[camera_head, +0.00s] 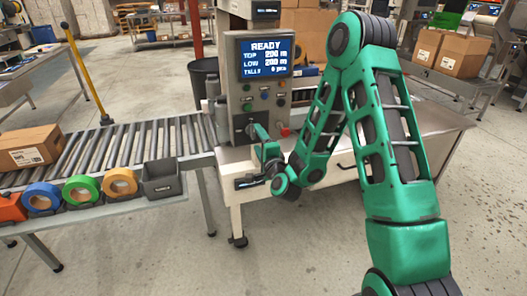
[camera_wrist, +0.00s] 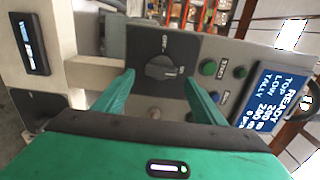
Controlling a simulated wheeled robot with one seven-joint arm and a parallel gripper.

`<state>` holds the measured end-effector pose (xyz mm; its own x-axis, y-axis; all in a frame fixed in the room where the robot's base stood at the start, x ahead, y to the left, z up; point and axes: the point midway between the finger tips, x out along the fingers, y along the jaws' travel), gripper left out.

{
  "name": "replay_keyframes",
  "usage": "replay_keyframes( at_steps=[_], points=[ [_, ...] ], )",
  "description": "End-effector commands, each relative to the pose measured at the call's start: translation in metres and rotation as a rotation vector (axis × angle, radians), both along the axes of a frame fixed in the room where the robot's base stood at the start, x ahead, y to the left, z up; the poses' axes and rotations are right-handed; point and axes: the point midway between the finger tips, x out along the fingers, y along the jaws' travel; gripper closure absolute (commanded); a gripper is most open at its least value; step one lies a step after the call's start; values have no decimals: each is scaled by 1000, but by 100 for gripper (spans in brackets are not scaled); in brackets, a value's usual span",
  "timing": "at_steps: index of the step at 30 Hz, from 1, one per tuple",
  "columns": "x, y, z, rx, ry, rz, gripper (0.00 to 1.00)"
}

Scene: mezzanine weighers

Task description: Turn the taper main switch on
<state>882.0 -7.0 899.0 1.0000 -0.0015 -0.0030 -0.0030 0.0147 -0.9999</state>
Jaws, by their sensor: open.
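The taper main switch is a dark rotary knob (camera_wrist: 163,67) on a dark plate, low on the grey control panel (camera_head: 232,70). Small marks sit beside and above the knob, too blurred to read surely. In the wrist view my gripper (camera_wrist: 160,77) is open, with one green finger on each side of the knob. I cannot tell whether the fingertips touch it. The panel's screen (camera_head: 265,58) is lit and reads READY.
Small buttons (camera_wrist: 208,68) sit beside the knob, and a red button (camera_head: 285,132) is at the panel's lower right. A roller conveyor (camera_head: 130,145) with tape rolls (camera_head: 81,188) and a grey bin (camera_head: 162,178) is at left. A metal bench (camera_head: 425,122) lies behind my arm.

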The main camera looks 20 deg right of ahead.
Motion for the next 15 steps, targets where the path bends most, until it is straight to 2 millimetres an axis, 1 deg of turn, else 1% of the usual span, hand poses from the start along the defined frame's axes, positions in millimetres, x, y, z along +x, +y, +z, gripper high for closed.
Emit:
replay_keyframes(
  at_steps=[1,7,12,15],
  points=[
    [-9,2,1,-3,-1,3,36],
    [-43,0,1,0,-1,2,36],
    [-60,-1,0,0,0,-1,36],
    [-64,-1,1,0,-2,-2,36]
  ],
)
